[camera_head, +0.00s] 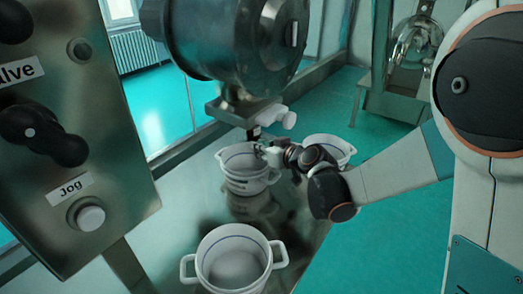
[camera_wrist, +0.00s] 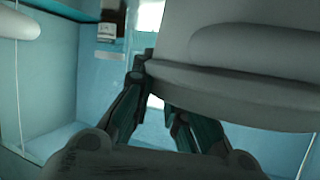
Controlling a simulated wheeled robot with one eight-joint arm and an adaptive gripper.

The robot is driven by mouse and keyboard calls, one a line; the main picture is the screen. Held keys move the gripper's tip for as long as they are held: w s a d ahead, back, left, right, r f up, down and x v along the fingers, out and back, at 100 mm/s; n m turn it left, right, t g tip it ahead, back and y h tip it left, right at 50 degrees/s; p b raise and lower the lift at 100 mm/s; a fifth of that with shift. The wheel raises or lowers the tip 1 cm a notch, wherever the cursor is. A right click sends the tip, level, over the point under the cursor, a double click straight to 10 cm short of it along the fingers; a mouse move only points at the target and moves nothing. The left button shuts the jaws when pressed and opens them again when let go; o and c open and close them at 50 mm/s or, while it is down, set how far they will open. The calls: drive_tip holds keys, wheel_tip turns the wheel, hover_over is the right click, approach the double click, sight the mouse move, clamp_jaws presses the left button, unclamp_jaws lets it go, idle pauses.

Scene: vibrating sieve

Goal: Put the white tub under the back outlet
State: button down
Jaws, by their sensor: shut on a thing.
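A white tub (camera_head: 243,183) with two handles and a dark line inside stands or hangs upright below the machine's outlet (camera_head: 240,110), over the metal table. My gripper (camera_head: 268,155) is at the right side of this tub and is shut on it, by its handle or rim; the fingers partly hide the exact hold. In the wrist view the fingers (camera_wrist: 150,95) reach up to a large pale grey body (camera_wrist: 235,75), which looks like the tub close up. I cannot tell whether the tub's base touches the table.
Another white tub (camera_head: 233,262) stands at the front of the metal table (camera_head: 185,225). A third white tub (camera_head: 335,146) is behind my wrist, partly hidden. A control panel (camera_head: 75,130) with knobs stands at left. The drum (camera_head: 235,40) hangs above.

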drive_tip(key=shift+f, duration=0.15)
drive_tip(key=c, duration=1.6)
unclamp_jaws()
drive_tip(key=shift+d+r, duration=0.1)
drive_tip(key=shift+r, duration=0.15)
drive_tip(key=s+d+r+m+g+h+p, duration=0.1)
drive_tip(key=s+d+r+m+h, duration=0.1)
drive_tip(key=s+d, duration=0.6)
drive_tip(key=s+d+r+m+g+h+p, duration=0.1)
drive_tip(key=s+d+r+m+h, duration=0.1)
drive_tip(key=s+d, duration=0.7)
drive_tip(key=s+d+r+m+g+h, duration=0.1)
drive_tip(key=s+d+r+m+h, duration=0.2)
drive_tip(key=s+d, duration=0.5)
drive_tip(key=shift+s+d+r+h+p, duration=0.15)
drive_tip(key=shift+s+h, duration=0.15)
drive_tip(key=shift+s, duration=0.85)
drive_tip(key=shift+s+d+h+p, duration=0.1)
drive_tip(key=shift+s+h, duration=0.2)
drive_tip(key=shift+s, duration=0.9)
drive_tip(key=shift+s+d+r+h+p, duration=0.15)
drive_tip(key=shift+s+h, duration=0.15)
drive_tip(key=shift+s, duration=0.85)
